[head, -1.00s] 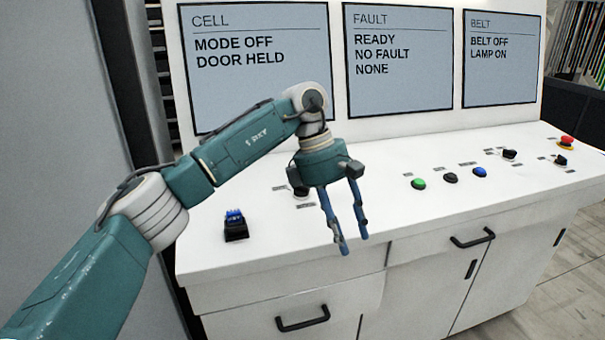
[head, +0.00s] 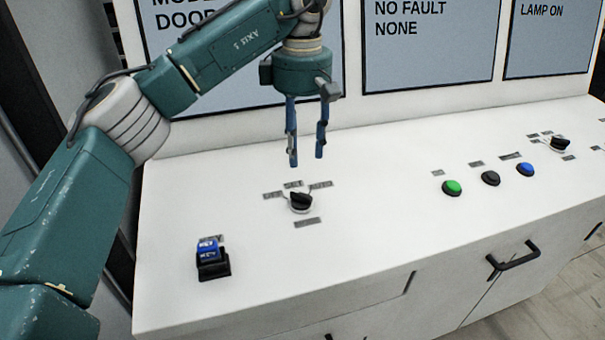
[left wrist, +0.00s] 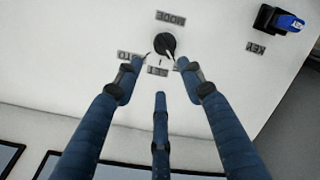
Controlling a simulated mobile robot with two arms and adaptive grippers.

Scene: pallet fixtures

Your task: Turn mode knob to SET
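The black mode knob (head: 301,201) sits on the white console top, with small tags around it and a MODE tag on its near side. In the left wrist view the knob (left wrist: 165,44) shows inverted, with the SET tag (left wrist: 157,71) in the middle and AUTO at left. A white pointer line on the knob slants toward the lower right there, toward the side where a finger hides the OFF tag. My left gripper (head: 306,160) is open and empty, fingers down, above and behind the knob, not touching it. My right gripper is not in view.
A blue key switch (head: 210,253) in a black base stands to the left front. Green (head: 452,188), black and blue buttons and another black knob (head: 560,144) lie to the right. The screens (head: 430,45) rise behind. The console between knob and buttons is clear.

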